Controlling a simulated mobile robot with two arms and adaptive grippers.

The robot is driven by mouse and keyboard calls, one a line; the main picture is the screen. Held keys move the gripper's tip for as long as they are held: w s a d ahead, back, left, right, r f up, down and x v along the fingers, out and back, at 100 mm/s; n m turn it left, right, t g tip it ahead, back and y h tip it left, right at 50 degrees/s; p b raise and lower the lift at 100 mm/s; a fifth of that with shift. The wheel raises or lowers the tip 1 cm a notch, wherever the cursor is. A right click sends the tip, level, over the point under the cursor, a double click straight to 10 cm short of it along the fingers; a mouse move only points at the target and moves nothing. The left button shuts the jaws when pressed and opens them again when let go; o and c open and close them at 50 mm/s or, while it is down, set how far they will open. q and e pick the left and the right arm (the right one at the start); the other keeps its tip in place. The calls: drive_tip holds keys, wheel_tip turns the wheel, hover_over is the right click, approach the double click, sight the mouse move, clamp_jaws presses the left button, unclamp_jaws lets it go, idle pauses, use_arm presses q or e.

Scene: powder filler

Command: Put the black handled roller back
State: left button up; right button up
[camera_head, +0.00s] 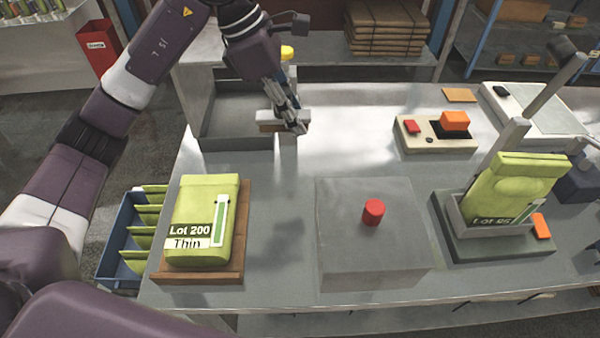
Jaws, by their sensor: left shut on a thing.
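My left gripper (294,122) is at the back left of the bench, pointing down beside the grey open bin. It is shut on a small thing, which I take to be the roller. A pale bar (273,115) shows at its fingers, above a brown block (268,127). The fingers cover much of this spot. I see no black handle clearly, and cannot tell whether the pale bar touches the block. My right gripper is not in view.
The grey bin (237,143) is left of the gripper. A green Lot 200 bag (205,205) lies on a wooden tray (200,277). A grey box with a red knob (373,212) stands front centre. Another green bag (512,185) sits in a holder at right. The bench middle is clear.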

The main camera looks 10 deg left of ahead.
use_arm(q)
drive_tip(key=p, duration=0.1)
hover_over(301, 188)
drive_tip(key=a, duration=0.1)
wheel_tip(301, 188, down, 7)
drive_tip(key=f+p, duration=0.1)
drive_tip(key=f, duration=0.6)
drive_tip(key=shift+s+a+f+p, duration=0.15)
drive_tip(key=shift+s+p, duration=0.05)
drive_tip(key=shift+p, duration=0.15)
wheel_tip(301, 188, down, 4)
drive_tip(key=shift+r+p, duration=0.1)
drive_tip(key=shift+p, duration=0.4)
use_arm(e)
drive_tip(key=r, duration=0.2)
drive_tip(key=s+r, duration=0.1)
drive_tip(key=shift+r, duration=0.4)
use_arm(q)
drive_tip(key=shift+f, duration=0.2)
drive_tip(key=o, duration=1)
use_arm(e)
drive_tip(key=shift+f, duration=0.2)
use_arm(q)
drive_tip(key=shift+r, duration=0.1)
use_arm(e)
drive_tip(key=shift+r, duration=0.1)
